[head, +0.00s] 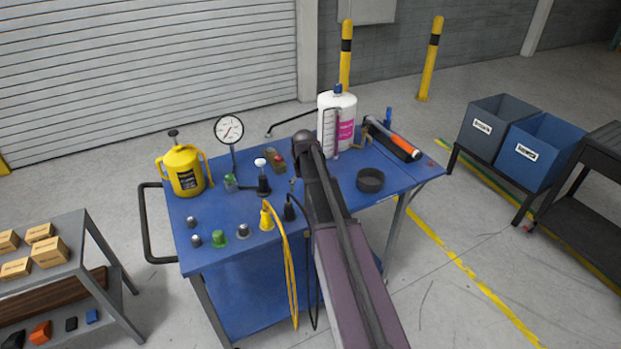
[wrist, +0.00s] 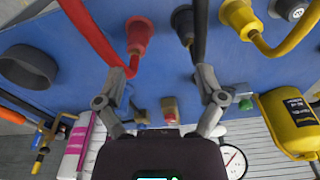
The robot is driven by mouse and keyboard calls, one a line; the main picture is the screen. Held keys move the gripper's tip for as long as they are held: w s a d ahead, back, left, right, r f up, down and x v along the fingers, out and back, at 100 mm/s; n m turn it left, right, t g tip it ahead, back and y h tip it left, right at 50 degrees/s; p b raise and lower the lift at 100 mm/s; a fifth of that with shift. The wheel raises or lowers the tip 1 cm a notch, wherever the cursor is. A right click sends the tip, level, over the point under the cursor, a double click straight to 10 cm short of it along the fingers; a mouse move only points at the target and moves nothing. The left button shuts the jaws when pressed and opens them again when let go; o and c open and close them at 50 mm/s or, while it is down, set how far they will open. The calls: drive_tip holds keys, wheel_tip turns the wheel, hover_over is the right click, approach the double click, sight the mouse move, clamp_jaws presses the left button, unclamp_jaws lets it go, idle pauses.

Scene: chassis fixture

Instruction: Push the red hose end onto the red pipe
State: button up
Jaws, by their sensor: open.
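In the wrist view, a red fitting (wrist: 139,35) stands on the blue cart top, with a short red pipe (wrist: 133,66) at its lower end. A red hose (wrist: 92,32) comes in from the upper left, and its end meets or overlaps this pipe near my left finger. I cannot tell whether they are joined. My gripper (wrist: 163,76) is open, one finger beside the red pipe and the other below the black hose. Nothing shows held between the fingers. In the head view my arm hides the red hose and pipe.
A black fitting (wrist: 182,24) with a black hose (wrist: 200,38) and a yellow fitting (wrist: 239,18) stand close by. A yellow can (head: 185,171), a gauge (head: 229,129), a white bottle (head: 346,118) and a black ring (head: 370,181) stand on the blue cart (head: 205,263).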

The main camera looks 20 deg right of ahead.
drive_tip(key=s+a+n+g, duration=0.1)
drive_tip(key=s+a, duration=1.7)
drive_tip(key=s, duration=0.3)
drive_tip(key=shift+n, duration=0.3)
drive_tip(key=shift+f, duration=0.1)
wheel_tip(320, 180, down, 2)
drive_tip(key=b, duration=0.2)
drive_tip(key=shift+f+b, duration=0.25)
drive_tip(key=shift+b, duration=0.05)
drive_tip(key=c, duration=0.4)
drive_tip(key=shift+c, duration=0.2)
